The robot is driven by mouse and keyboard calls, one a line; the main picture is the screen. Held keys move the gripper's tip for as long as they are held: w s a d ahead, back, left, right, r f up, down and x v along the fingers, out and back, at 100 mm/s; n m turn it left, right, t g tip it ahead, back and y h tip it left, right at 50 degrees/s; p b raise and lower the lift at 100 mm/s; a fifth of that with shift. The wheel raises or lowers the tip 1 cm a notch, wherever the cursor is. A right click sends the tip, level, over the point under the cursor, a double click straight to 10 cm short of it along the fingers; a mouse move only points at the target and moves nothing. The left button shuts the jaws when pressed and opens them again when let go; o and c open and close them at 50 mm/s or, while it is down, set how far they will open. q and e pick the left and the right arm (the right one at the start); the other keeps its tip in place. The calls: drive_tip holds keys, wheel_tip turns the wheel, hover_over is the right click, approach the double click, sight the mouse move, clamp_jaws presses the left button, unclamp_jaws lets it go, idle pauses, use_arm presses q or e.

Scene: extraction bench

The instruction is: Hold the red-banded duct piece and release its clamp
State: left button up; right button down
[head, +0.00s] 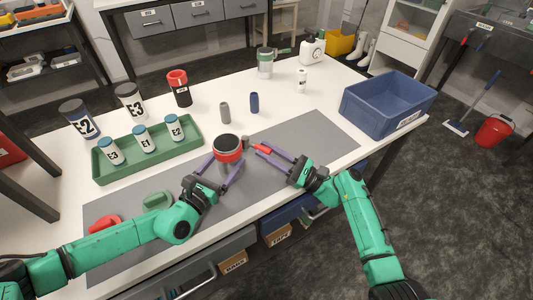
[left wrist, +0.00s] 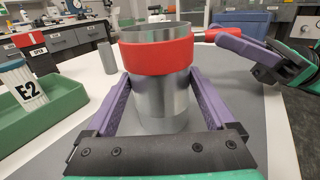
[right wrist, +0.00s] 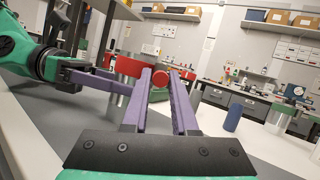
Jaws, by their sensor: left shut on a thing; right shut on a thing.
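The red-banded duct piece (head: 228,150) is a grey metal cylinder with a wide red band near its open top. It stands upright on the grey mat, and its band also shows in the left wrist view (left wrist: 158,57). My left gripper (head: 227,162) has its purple fingers on either side of the duct, shut on it below the band. The clamp's red handle (head: 263,149) sticks out at the duct's right side. My right gripper (head: 260,149) is shut on this handle. The handle's round red end shows between the fingertips in the right wrist view (right wrist: 148,77). The clamp's joint is too small to read.
A green tray (head: 199,152) with labelled, blue-capped bottles stands left. Larger E2 and E3 containers and a red-topped one (head: 179,88) stand behind it. A blue bin (head: 387,105) is at right. Small grey and blue cylinders stand behind the duct. Red and green pieces lie front left.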

idle(0.4)
drive_tip(key=c, duration=0.7)
unclamp_jaws()
drive_tip(key=v, duration=0.4)
drive_tip(key=shift+d, duration=0.1)
drive_tip(key=s+d, duration=0.1)
drive_tip(key=d, duration=0.2)
drive_tip(key=s+d, duration=0.1)
drive_tip(key=d, duration=0.2)
drive_tip(key=s+d, duration=0.2)
drive_tip(key=d, duration=0.2)
drive_tip(key=shift+d+r, duration=0.15)
